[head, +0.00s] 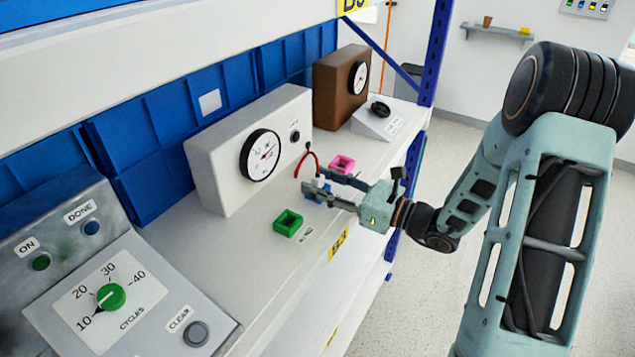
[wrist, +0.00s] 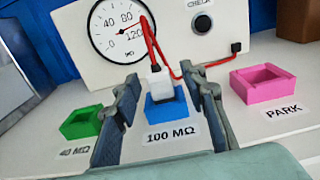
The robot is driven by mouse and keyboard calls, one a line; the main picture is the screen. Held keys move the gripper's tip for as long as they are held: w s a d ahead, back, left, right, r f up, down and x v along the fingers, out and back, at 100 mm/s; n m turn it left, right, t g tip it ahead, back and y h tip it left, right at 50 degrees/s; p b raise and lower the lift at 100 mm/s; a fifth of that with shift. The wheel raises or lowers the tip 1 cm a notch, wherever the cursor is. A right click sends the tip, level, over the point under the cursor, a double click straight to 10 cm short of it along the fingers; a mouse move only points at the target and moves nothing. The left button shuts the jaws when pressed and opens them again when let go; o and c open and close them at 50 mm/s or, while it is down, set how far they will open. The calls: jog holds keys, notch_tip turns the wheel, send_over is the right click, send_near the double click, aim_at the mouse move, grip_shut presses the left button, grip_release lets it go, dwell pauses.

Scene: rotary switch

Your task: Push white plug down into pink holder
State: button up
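The white plug (wrist: 160,84) stands upright in or on the blue holder (wrist: 166,108), which is labelled 100 MΩ. A red lead runs from the plug's top towards the white meter box. The pink holder (wrist: 262,88), labelled PARK, is to the right and looks empty; it also shows in the head view (head: 342,164). My gripper (wrist: 163,86) is open, with one finger on each side of the plug and a visible gap to both sides. In the head view, my gripper (head: 317,184) reaches in from the right and partly hides the plug and blue holder.
A green holder (head: 288,223), labelled 40 MΩ, is left of the blue one and looks empty. The white meter box (head: 250,150) stands behind the holders. A black lead end (wrist: 236,47) rests near the pink holder. A control panel (head: 110,290) is at the near left.

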jog(key=shift+w+a, duration=0.3)
jog(key=shift+a, duration=0.15)
grip_shut()
jog(key=shift+r, duration=0.15)
